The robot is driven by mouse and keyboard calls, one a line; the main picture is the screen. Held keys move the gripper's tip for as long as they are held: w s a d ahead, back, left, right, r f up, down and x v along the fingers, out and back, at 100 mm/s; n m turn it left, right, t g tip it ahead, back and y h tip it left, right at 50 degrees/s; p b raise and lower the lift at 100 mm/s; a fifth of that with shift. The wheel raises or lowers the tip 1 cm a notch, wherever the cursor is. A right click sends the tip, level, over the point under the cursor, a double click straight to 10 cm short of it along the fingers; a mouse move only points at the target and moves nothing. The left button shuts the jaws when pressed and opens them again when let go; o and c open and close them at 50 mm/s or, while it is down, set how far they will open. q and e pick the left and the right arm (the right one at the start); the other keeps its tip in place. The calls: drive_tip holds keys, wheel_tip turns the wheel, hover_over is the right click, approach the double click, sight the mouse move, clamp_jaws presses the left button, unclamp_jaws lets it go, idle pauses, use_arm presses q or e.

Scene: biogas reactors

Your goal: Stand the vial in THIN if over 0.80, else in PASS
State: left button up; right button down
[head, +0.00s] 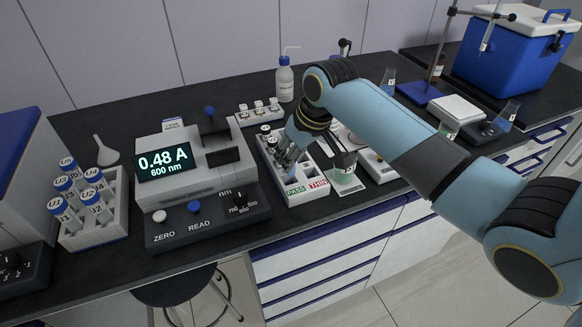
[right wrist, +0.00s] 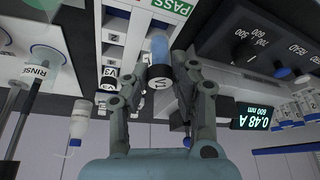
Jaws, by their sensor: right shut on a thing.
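The photometer (head: 200,165) has a lit display (head: 164,162) reading 0.48 A at 600 nm. A white rack (head: 308,199) stands to its right, with a green PASS label (head: 296,190) and a red THIN label (head: 318,185) at its front. My right gripper (head: 284,158) is over the rack's left column, on the PASS side. In the right wrist view it is shut on a vial (right wrist: 159,48) with a dark cap and pale blue body. The vial's lower end points toward the PASS label. Whether it touches the rack floor is hidden. My left gripper is not in view.
A rack of capped U vials (head: 93,235) and a funnel (head: 105,151) stand at the left. A small white rack (head: 258,113) and a wash bottle (head: 284,80) stand behind.

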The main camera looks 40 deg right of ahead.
sight(291, 176)
drive_tip(key=shift+w+a+f, duration=0.1)
drive_tip(key=shift+w+f, duration=0.05)
drive_tip(key=shift+f, duration=1.9)
drive_tip(key=shift+f, duration=0.1)
drive_tip(key=c, duration=1.1)
unclamp_jaws()
drive_tip(key=v, duration=1.2)
drive_tip(key=shift+p, duration=0.4)
